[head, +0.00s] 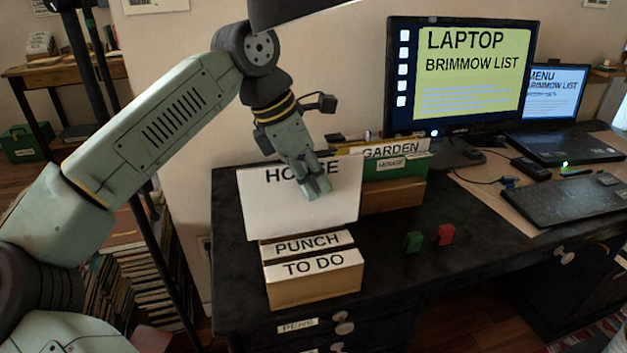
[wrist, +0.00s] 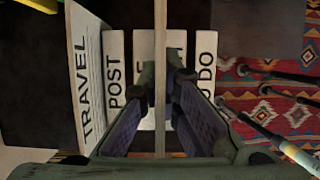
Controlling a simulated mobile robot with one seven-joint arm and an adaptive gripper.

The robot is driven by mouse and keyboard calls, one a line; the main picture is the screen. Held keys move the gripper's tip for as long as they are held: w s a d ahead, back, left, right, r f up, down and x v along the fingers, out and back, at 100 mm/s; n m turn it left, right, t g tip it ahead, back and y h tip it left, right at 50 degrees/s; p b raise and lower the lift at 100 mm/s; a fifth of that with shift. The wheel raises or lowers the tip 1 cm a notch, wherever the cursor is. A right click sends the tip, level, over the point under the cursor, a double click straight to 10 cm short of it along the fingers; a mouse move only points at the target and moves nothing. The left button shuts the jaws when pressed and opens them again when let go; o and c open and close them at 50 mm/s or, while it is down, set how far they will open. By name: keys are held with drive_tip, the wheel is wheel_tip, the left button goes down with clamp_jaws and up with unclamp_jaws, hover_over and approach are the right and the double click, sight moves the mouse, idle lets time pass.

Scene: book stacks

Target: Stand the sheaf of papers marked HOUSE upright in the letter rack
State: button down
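The white sheaf marked HOUSE (head: 270,205) stands upright in the head view, just behind the PUNCH card. In the wrist view the sheaf shows as a thin edge (wrist: 160,35) between the fingers. My gripper (head: 316,188) overlaps the sheaf's face and upper edge, with its fingers (wrist: 162,82) closed on both sides of it. A wooden rack (head: 313,291) holds cards marked PUNCH (head: 314,244) and TO DO (head: 320,264). POST (wrist: 115,85) and TRAVEL (wrist: 84,80) show in the wrist view. I cannot tell whether the sheaf's lower edge touches the rack.
A green folder (head: 410,167) and a GARDEN card (head: 392,149) stand in a wooden holder at right. A monitor (head: 461,75) stands behind. Desk front is clear.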

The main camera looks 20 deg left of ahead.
sight(315, 221)
drive_tip(key=shift+f+b, duration=3.1)
drive_tip(key=shift+f, duration=0.95)
drive_tip(key=c, duration=1.7)
unclamp_jaws()
drive_tip(key=shift+r, duration=0.15)
drive_tip(key=v, duration=1.1)
drive_tip(key=shift+s+a+r, duration=0.1)
drive_tip(key=shift+r, duration=0.3)
drive_tip(key=shift+s+f, duration=0.1)
